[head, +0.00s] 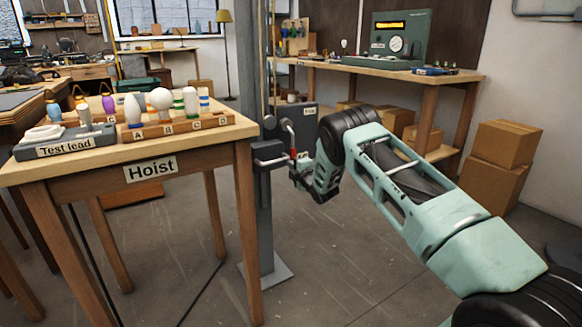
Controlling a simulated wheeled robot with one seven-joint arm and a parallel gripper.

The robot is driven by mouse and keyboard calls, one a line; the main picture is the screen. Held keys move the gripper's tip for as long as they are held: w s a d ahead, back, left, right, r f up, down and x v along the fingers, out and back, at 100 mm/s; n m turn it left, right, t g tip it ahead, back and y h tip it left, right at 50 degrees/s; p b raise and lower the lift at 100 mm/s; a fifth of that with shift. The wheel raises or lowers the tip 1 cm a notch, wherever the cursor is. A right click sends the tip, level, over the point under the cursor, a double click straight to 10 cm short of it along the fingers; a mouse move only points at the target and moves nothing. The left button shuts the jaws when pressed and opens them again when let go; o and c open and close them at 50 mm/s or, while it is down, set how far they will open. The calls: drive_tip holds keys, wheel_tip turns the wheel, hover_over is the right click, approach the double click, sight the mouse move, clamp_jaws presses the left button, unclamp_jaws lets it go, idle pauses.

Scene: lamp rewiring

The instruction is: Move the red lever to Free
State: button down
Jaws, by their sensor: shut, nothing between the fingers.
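The lever shows as a small red part (293,154) on a grey metal post (263,215) to the right of the Hoist table. Bent metal bars and a dark bracket sit beside it on the post. My gripper (294,175) is shut and empty, at the post close to the red part. It looks just below and beside it; I cannot tell whether they touch. The arm partly hides this area.
The Hoist table (150,210) stands left of the post, holding bulbs in a labelled wooden rack (175,127) and a Test lead tray (65,148). A bench (400,72) with a green instrument (398,38) and cardboard boxes (492,160) are behind. The floor before the post is clear.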

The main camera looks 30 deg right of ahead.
drive_tip(key=d+r+n+y+b, duration=0.1)
drive_tip(key=d+r+n+b, duration=0.9)
drive_tip(key=d+n+b, duration=0.4)
drive_tip(key=shift+w+d+n+t, duration=0.2)
drive_tip(key=shift+w+n+t, duration=0.1)
drive_tip(key=shift+n, duration=1)
drive_tip(key=shift+r, duration=0.1)
